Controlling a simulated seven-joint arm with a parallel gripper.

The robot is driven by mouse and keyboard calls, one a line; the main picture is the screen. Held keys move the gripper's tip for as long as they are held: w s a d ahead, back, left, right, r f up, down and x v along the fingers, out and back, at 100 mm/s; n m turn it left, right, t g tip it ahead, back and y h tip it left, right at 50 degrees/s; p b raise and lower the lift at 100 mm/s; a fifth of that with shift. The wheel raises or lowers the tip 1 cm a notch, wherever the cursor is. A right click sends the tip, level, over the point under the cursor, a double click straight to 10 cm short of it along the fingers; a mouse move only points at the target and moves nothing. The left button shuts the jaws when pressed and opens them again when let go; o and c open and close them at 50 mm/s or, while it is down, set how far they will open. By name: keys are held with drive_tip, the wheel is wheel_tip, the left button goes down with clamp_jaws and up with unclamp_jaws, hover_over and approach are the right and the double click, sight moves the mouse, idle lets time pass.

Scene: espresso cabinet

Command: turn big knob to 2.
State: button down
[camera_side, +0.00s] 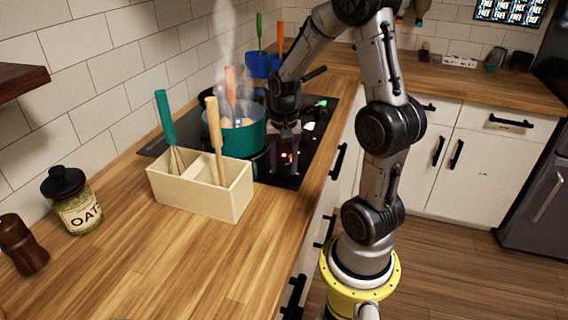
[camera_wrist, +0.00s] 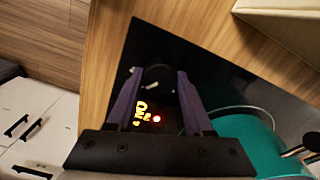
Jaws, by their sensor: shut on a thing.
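The black glass cooktop (camera_side: 319,135) is set in the wooden counter. In the wrist view the big knob (camera_wrist: 160,77), dark and round, sits on the cooktop (camera_wrist: 205,60) near its edge. My gripper (camera_wrist: 161,82) points down with its two purple fingers on either side of the knob, shut on it. In the side view my gripper (camera_side: 284,165) is at the cooktop's front part, and the knob is hard to make out between the fingers.
A steaming teal pot (camera_side: 238,137) stands on the cooktop close beside my gripper; it also shows in the wrist view (camera_wrist: 250,150). A cream utensil box (camera_side: 205,196) stands on the counter nearby. An oats jar (camera_side: 72,207) is at left. The counter's front is clear.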

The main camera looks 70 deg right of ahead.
sight(284, 165)
drive_tip(key=n, duration=0.4)
drive_tip(key=shift+n, duration=0.3)
drive_tip(key=n, duration=0.4)
drive_tip(key=shift+w+r+n, duration=0.1)
drive_tip(key=shift+n, duration=0.3)
drive_tip(key=shift+c, duration=1.4)
unclamp_jaws()
wheel_tip(284, 165, up, 14)
